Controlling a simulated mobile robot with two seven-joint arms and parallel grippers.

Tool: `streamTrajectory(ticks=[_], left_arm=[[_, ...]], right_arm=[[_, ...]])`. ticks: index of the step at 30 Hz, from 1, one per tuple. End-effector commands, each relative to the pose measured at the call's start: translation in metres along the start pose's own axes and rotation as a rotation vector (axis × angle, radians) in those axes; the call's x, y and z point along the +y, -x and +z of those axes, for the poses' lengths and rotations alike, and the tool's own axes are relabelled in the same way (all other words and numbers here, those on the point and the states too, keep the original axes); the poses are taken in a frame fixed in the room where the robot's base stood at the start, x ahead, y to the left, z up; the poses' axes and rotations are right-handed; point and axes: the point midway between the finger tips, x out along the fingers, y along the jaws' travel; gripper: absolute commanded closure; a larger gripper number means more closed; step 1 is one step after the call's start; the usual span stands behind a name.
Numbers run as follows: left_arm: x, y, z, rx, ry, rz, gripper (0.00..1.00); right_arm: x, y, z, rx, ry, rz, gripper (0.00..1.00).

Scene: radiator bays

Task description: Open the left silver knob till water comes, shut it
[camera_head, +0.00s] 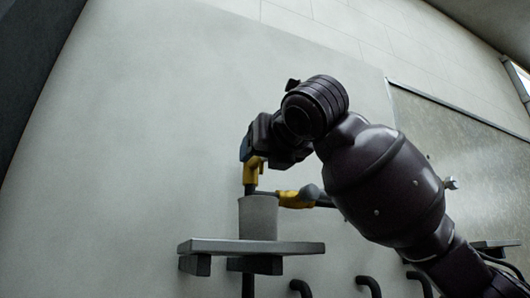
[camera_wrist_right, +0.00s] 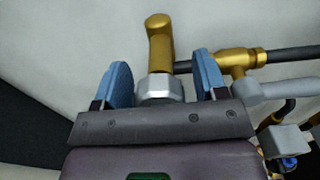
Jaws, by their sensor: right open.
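A silver knob (camera_wrist_right: 160,86) sits under a brass elbow fitting (camera_wrist_right: 158,40) in the right wrist view. My right gripper (camera_wrist_right: 161,76) is open, with one blue finger pad on each side of the knob. Gaps show between the pads and the knob, and its lower part is hidden by the gripper body. In the head view my right gripper (camera_head: 247,147) is at the yellow brass fitting (camera_head: 251,172), and the knob is hidden behind it. A grey cup (camera_head: 259,218) stands directly below on a shelf; its inside is not visible. My left gripper is out of view.
The shelf (camera_head: 300,247) juts from a pale wall. A brass branch (camera_head: 291,199) with a pipe runs right beside the cup. Another small fitting (camera_head: 450,183) is at the right panel. Several dark bent pipes (camera_head: 368,286) rise along the bottom. The left wall area is clear.

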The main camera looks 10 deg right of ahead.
Motion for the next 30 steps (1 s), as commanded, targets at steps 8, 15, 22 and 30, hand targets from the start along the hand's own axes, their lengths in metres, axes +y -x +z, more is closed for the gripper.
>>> streamTrajectory(ticks=[8,15,22,30], left_arm=[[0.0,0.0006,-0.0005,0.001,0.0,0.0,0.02],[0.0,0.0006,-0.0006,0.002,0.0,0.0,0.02],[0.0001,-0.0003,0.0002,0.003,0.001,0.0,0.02],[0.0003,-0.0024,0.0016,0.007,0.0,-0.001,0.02]], right_arm=[[0.0,0.0001,-0.0001,0.001,0.0,0.0,0.73],[0.0,0.0003,-0.0001,0.001,-0.008,0.0,0.83],[-0.0001,0.0002,-0.0004,0.001,-0.079,0.0,0.84],[-0.0003,0.0,-0.001,0.002,-0.28,-0.001,0.84]])
